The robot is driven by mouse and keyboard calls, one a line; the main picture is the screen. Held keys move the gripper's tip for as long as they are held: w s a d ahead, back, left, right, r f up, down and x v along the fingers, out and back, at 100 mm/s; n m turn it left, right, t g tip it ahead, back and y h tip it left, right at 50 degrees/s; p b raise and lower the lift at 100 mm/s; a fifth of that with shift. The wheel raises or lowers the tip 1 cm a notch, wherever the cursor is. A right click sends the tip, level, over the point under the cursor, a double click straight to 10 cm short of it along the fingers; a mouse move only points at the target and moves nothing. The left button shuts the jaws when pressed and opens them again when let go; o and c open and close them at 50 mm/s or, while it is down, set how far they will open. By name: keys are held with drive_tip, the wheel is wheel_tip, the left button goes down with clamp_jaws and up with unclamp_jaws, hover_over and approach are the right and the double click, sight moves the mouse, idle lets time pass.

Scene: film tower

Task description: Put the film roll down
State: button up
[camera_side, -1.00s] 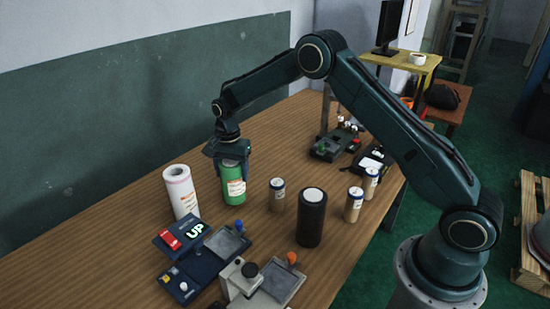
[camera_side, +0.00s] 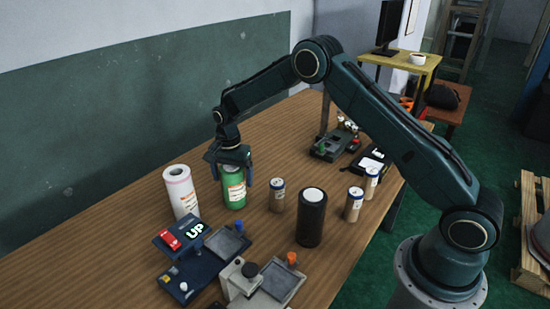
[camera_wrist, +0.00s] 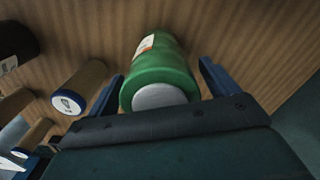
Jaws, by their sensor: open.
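The green film roll (camera_side: 234,190) stands upright on the wooden table in the side view, between a white roll and a small brown can. It also shows in the wrist view (camera_wrist: 160,68), with its pale round end toward the camera. My gripper (camera_side: 232,177) is directly over the roll and open, with one blue finger on each side of it. In the wrist view the fingers of my gripper (camera_wrist: 163,85) stand apart from the roll, with a gap on both sides. The roll's label faces the side camera.
A white roll (camera_side: 181,192) stands close on the left. A brown can (camera_side: 277,195) and a black roll (camera_side: 311,217) stand to the right, with two more cans beyond. The table (camera_side: 130,205) is bare at left.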

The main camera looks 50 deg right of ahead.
wheel_tip(320, 180, up, 12)
drive_tip(key=shift+f, duration=0.1)
drive_tip(key=shift+r, duration=0.25)
idle(0.5)
drive_tip(key=shift+r, duration=0.1)
idle(0.4)
